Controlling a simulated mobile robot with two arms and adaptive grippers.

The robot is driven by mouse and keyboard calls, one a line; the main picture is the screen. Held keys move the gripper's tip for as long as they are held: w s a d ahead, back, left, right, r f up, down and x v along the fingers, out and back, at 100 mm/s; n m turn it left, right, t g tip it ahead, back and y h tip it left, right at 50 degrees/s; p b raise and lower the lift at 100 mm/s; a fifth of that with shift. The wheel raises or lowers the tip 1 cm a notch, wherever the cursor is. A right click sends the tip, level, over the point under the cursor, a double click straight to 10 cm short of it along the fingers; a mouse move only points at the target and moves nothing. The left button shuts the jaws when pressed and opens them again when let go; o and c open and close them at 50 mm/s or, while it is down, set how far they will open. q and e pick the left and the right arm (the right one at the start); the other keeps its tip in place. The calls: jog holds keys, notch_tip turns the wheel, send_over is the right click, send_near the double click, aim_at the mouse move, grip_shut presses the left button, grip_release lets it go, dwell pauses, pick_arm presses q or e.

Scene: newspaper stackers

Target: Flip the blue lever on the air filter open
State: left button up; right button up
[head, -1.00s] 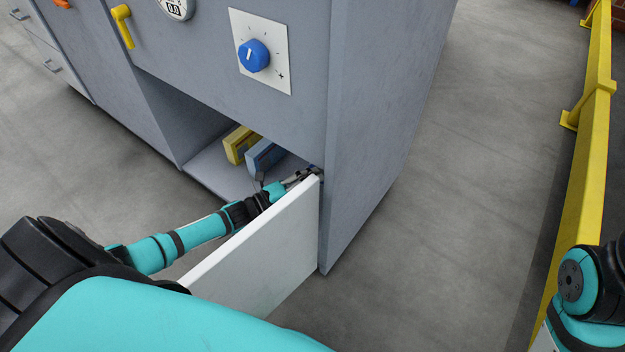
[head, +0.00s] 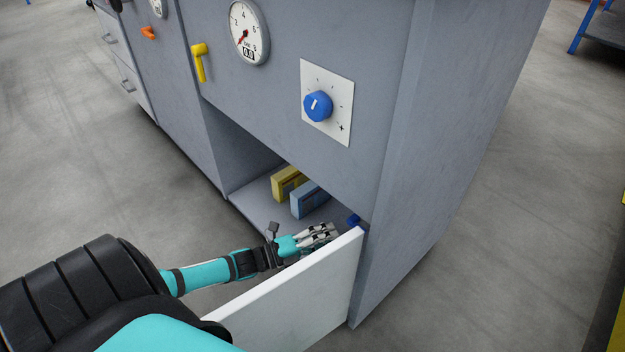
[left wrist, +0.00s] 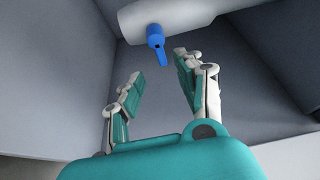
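The air filter (left wrist: 180,14) is a pale grey cylinder at the top of the left wrist view. Its blue lever (left wrist: 157,45) hangs down from it, slightly tilted. In the head view a small blue part (head: 353,219), seemingly the lever, shows inside the cabinet opening by the right wall. My left gripper (left wrist: 159,68) is open and empty, its fingers pointing toward the lever, one on each side below it and apart from it. In the head view the left gripper (head: 326,232) reaches in behind the open door. The right gripper is out of view.
The white door (head: 290,295) stands open beside my left arm. A yellow box (head: 286,184) and a blue box (head: 309,200) stand on the compartment floor. A blue knob (head: 318,105), a gauge (head: 247,30) and a yellow handle (head: 199,62) are on the cabinet front.

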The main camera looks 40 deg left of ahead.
pick_arm(q)
jog(key=shift+v, duration=2.3)
